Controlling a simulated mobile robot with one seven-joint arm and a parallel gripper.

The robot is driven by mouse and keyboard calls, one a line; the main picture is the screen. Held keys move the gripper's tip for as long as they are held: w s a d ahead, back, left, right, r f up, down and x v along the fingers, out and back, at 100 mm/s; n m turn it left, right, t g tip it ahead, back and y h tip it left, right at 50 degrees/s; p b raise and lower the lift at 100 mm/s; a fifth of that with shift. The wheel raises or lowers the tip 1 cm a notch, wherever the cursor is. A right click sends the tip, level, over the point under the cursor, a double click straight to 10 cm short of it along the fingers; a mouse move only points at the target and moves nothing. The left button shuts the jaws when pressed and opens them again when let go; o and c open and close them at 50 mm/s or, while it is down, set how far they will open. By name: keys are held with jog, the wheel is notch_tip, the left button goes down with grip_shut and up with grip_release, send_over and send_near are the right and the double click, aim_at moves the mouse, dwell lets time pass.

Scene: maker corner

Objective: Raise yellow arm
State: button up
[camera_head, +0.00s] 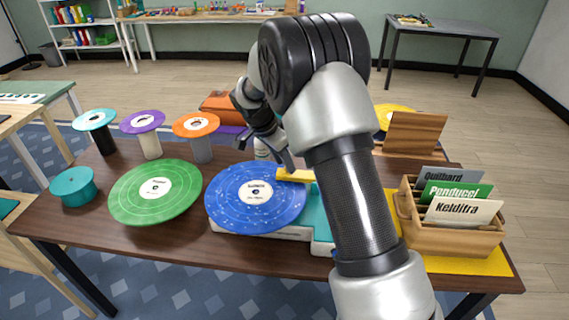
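The yellow arm (294,175) is a short flat bar at the right edge of the blue disc (247,205). Its left end overlaps the disc's rim in the picture; I cannot tell whether it touches it. The disc lies flat on a white and teal base (321,222). My gripper (264,150) is just behind and above the disc, to the upper left of the yellow arm. Its fingers are spread, with nothing seen between them. My arm hides the right part of the base and perhaps the yellow arm's right end.
A green disc (154,192) and a teal cylinder (73,187) are at left. Teal (94,119), purple (143,121) and orange (196,124) discs stand on posts behind. A wooden crate (452,235) with name cards is at right. Bare tabletop (190,240) shows in front.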

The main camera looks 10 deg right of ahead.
jog(key=shift+d+f, duration=0.1)
jog(key=shift+f, duration=0.35)
jog(key=shift+c, duration=0.4)
grip_shut()
jog(key=shift+r, duration=0.1)
